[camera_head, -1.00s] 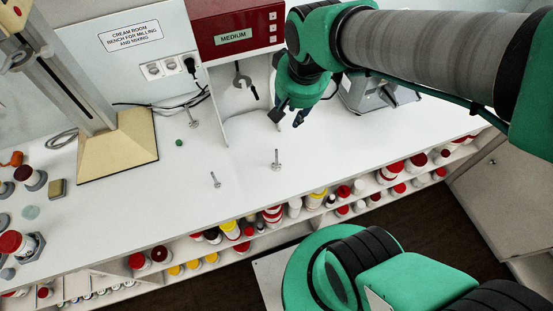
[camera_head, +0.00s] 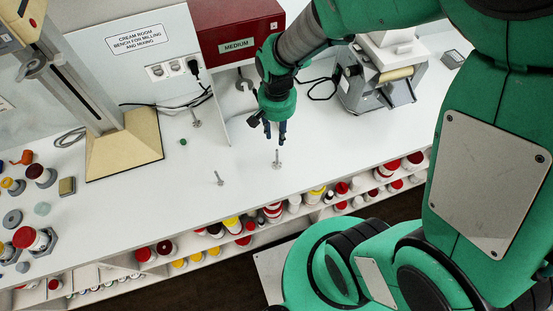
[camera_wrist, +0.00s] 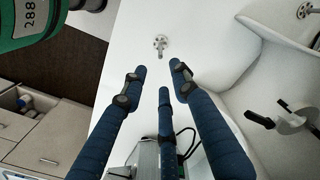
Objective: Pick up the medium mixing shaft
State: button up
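Several small metal mixing shafts stand on the white bench: one (camera_head: 278,163) right below my gripper (camera_head: 275,139), one (camera_head: 219,179) to its left and nearer the bench edge, and one (camera_head: 196,119) further back by the cables. I cannot tell from their looks which is the medium one. In the wrist view the shaft ahead of my fingers (camera_wrist: 160,76) shows a round holed disc (camera_wrist: 161,42). My gripper's blue fingers are spread apart and empty, pointing down, a little short of this shaft. Another shaft (camera_wrist: 305,9) shows at the upper right there.
A grey machine (camera_head: 382,85) is to the right. A stand with a beige base (camera_head: 125,148) is to the left. Shelves of jars run below the bench edge.

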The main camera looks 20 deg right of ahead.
aim_at(277, 150)
jog(key=shift+f, duration=0.15)
jog(key=shift+f+b, duration=0.3)
jog(key=shift+f, duration=3.85)
jog(key=shift+f, duration=0.1)
jog(key=shift+f, duration=2.5)
grip_shut()
